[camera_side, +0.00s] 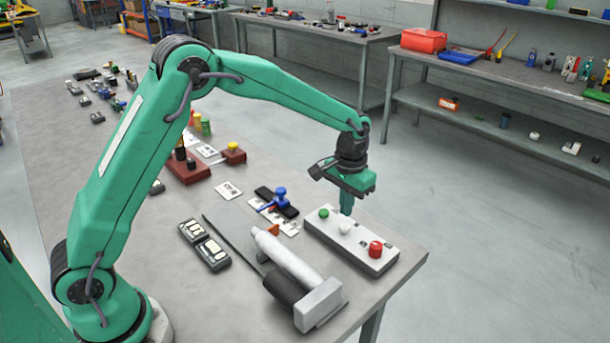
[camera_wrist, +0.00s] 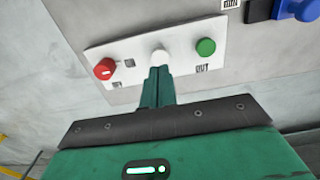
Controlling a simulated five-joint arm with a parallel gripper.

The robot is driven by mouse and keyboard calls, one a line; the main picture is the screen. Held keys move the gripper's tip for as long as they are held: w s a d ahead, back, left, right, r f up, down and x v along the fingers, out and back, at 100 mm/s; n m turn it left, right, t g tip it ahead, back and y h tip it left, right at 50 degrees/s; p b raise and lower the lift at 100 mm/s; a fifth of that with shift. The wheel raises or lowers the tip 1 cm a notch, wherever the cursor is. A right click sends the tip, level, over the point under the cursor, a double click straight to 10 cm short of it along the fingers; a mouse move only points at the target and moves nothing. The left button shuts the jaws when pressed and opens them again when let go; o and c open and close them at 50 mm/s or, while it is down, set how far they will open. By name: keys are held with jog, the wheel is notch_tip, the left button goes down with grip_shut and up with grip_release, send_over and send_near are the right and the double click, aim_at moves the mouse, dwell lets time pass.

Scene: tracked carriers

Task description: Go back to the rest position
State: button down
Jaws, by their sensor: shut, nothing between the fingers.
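My gripper (camera_side: 346,210) is shut and empty, pointing down at the far edge of a white button box (camera_side: 372,262). Its closed green fingers (camera_wrist: 158,72) also show in the wrist view, with their tips close to the white button (camera_wrist: 160,56). I cannot tell whether they touch it. The box carries a green button (camera_side: 323,213), the white button in the middle and a red button (camera_side: 375,248). My arm reaches out over the table, bent at the elbow.
A white and black roller device (camera_side: 318,302) stands at the table's front. The floor beyond the table's right edge is clear.

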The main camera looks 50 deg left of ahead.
dwell(0.4)
jog(key=shift+s+a+r, duration=0.15)
jog(key=shift+s+r, duration=0.05)
jog(key=shift+r, duration=0.35)
jog(key=s+a+r+t, duration=0.1)
jog(key=s+a+r, duration=0.1)
jog(key=s+r, duration=0.45)
jog(key=s+a+r+t, duration=0.2)
jog(key=s+a+r, duration=0.1)
jog(key=s+r, duration=0.35)
jog(key=s+a+r+t, duration=0.1)
jog(key=s+a+t, duration=0.1)
jog(key=s, duration=1.3)
jog(key=shift+a+r+t, duration=0.3)
jog(key=shift+a+r, duration=0.05)
jog(key=shift+s, duration=0.1)
